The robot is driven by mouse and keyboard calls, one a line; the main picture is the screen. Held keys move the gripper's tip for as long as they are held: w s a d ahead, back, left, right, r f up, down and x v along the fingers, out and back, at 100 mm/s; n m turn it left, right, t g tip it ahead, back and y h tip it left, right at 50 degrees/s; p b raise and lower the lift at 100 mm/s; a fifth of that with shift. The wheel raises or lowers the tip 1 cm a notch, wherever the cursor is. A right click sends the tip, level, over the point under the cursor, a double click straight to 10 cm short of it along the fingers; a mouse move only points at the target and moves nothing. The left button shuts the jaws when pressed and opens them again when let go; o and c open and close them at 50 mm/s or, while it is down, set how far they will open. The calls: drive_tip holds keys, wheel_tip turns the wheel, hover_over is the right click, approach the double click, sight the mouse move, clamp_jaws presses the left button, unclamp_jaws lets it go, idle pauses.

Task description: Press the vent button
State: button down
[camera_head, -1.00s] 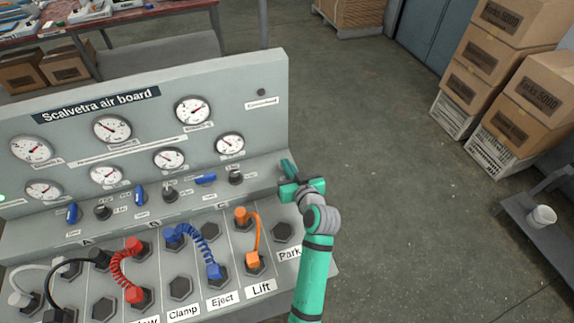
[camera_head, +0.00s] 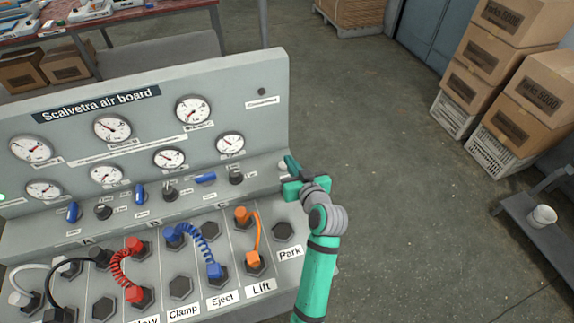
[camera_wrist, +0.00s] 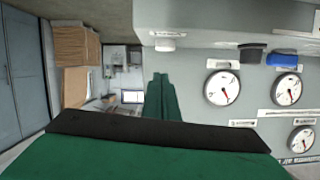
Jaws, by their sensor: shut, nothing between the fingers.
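A white round knob or button (camera_head: 284,166) sits at the right end of the control row on the grey air board (camera_head: 262,120). It is probably the vent button, but its label is not readable. In the wrist view a white button (camera_wrist: 165,44) shows near the top, beyond my fingertips. My gripper (camera_head: 289,162) is shut and empty, beside the white knob at the board's right edge. Its green fingers (camera_wrist: 160,82) lie together in the wrist view. I cannot tell whether the tip touches the button.
Several gauges (camera_head: 112,127), valve knobs and blue levers (camera_head: 205,179) fill the board left of my gripper. Coloured hoses (camera_head: 120,268) plug into the lower panel. Boxes (camera_head: 510,105) and a cart (camera_head: 545,235) stand at the right. The floor between is clear.

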drive_tip(key=v, duration=0.8)
drive_tip(key=shift+r, duration=0.25)
